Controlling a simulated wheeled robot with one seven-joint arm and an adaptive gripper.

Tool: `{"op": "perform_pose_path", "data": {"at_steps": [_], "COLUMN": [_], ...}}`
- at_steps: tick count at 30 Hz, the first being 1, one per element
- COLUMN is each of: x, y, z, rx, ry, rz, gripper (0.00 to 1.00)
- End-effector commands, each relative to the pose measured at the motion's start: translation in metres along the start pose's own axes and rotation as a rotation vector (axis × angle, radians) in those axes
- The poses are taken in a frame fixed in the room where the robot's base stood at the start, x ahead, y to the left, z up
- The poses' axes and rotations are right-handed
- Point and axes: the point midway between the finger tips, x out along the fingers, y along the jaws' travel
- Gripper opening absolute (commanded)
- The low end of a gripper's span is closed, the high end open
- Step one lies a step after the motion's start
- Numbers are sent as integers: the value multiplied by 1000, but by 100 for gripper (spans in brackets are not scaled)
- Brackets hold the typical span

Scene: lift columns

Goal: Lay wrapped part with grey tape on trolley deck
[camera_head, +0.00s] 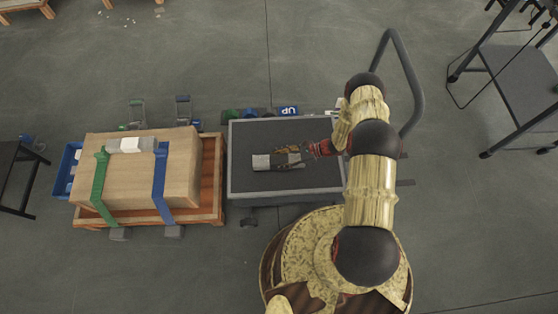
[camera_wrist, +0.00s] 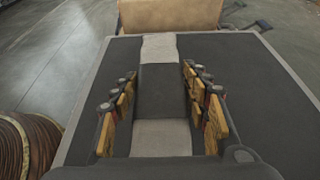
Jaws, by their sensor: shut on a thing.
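The wrapped part (camera_head: 262,161) is a long pale bundle with a wide dark grey tape band (camera_wrist: 163,85) around its middle. It is over the dark trolley deck (camera_head: 260,134), near the deck's middle, lengthwise across it. My gripper (camera_head: 290,156) reaches in from the right and is shut on the part. In the wrist view, the two fingers of my gripper (camera_wrist: 160,80) flank the tape band. The part looks level and low; I cannot tell whether its underside touches the deck. The fingers hide part of its sides.
A wooden pallet (camera_head: 212,185) carries a large carton (camera_head: 175,180) with green and blue straps, left of the trolley. Another wrapped piece (camera_head: 130,145) lies on the carton. The trolley handle (camera_head: 412,85) rises at the right. The deck around the part is clear.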

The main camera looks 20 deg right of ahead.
Motion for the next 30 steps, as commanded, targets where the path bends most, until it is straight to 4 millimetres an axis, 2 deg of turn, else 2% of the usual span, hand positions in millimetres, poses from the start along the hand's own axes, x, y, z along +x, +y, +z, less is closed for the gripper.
{"op": "perform_pose_path", "data": {"at_steps": [12, 13, 22, 30], "x": [2, 2, 2, 2], "y": [-2, -2, -2, -2], "z": [-5, -5, -5, -5], "rx": [-4, -3, -3, -3], "ry": [-1, 0, 0, 0], "rz": [-2, -2, -2, -2], "gripper": [1, 48, 65, 65]}}
